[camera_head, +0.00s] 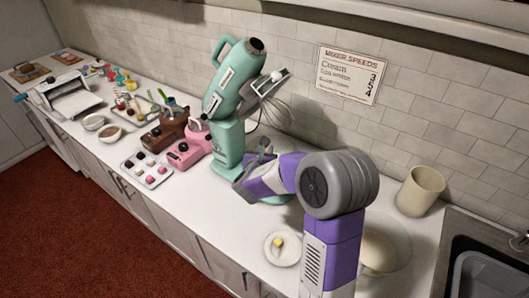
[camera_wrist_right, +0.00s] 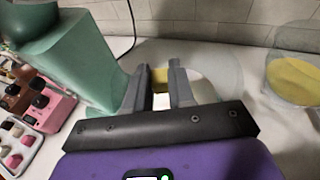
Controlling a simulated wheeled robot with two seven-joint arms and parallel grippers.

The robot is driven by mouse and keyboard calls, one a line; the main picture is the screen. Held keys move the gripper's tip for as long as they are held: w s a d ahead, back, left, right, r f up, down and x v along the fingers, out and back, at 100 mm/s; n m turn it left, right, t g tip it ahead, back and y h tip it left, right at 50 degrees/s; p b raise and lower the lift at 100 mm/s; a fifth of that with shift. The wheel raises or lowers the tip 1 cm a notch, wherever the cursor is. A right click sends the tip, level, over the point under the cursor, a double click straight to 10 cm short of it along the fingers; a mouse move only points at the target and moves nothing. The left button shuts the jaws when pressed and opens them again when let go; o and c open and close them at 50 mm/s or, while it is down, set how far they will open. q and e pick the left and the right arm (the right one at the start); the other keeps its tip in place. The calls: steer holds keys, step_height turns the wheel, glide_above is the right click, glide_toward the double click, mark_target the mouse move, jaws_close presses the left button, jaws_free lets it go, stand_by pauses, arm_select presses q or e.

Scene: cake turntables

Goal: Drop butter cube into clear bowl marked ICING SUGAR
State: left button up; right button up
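In the right wrist view a small yellow butter cube (camera_wrist_right: 159,76) sits between the fingertips of my right gripper (camera_wrist_right: 162,72), which look closed on it. In the head view this gripper (camera_head: 262,152) is beside the turquoise mixer's lower column, and the cube in it cannot be made out. A clear bowl (camera_wrist_right: 222,72) shows behind and below the fingers. Another clear bowl (camera_wrist_right: 316,50) with pale yellow contents stands to the right, and in the head view it (camera_head: 407,246) is partly behind my arm. No ICING SUGAR marking is readable. My left gripper is not in view.
A white saucer (camera_head: 270,258) with another yellow piece (camera_head: 278,243) lies near the counter's front edge. The turquoise mixer (camera_head: 230,85) with its whisk, and pink (camera_head: 186,153) and brown machines, stand left. A beige cup (camera_head: 420,192) and a sink (camera_head: 490,272) are right.

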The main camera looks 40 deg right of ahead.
steer(key=o, duration=0.5)
